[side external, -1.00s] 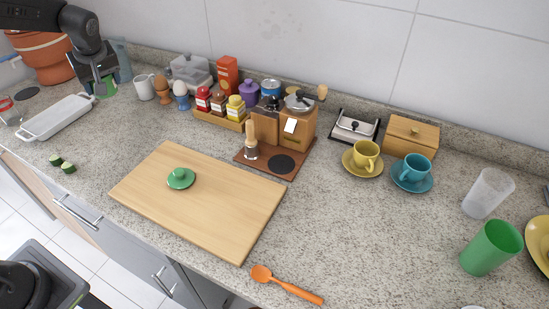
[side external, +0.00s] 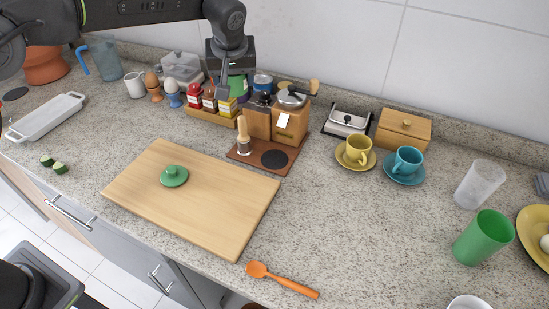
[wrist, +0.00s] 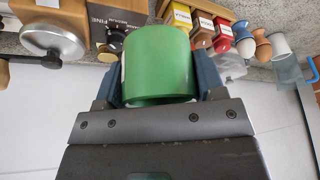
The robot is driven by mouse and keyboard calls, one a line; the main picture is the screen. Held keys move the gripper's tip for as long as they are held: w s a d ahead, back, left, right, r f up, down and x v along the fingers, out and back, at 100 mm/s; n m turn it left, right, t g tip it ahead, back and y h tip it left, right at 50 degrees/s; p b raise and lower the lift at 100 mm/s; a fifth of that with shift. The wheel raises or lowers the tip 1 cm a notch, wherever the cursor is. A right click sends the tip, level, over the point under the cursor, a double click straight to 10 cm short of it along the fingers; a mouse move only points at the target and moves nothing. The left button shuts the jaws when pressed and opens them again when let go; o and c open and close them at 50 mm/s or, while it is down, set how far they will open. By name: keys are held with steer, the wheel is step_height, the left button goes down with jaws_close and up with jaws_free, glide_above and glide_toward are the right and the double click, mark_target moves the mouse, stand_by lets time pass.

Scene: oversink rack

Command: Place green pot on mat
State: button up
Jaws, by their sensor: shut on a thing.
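My gripper (side external: 230,88) is shut on the green pot (wrist: 158,66), a plain cylinder, with one finger on each side in the wrist view. In the side view, part of the green pot (side external: 239,85) shows behind my fingers, above the spice jars at the back. A brown mat (side external: 293,170) with a dark round patch (side external: 274,159) lies in front of the grinder and looks the likeliest mat. A green lid (side external: 174,176) with a knob lies on the wooden cutting board (side external: 225,215).
The coffee grinder (side external: 290,124) and a wooden-handled brush (side external: 243,136) stand at the mat. Spice jars (side external: 210,103) and egg cups (side external: 173,94) are close by. Cups on saucers (side external: 357,152) stand to the right. An orange spoon (side external: 283,280) lies in front. The counter's middle right is clear.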

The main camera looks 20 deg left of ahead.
steer(key=s+d+m, duration=0.2)
steer(key=d, duration=0.9)
glide_above(275, 154)
steer(key=s, duration=0.1)
steer(key=shift+h, duration=0.3)
steer(key=f, duration=0.9)
steer(key=shift+d+f, duration=0.2)
steer(key=shift+f, duration=2.95)
steer(key=shift+f, duration=0.1)
steer(key=shift+f, duration=0.15)
steer(key=o, duration=1.1)
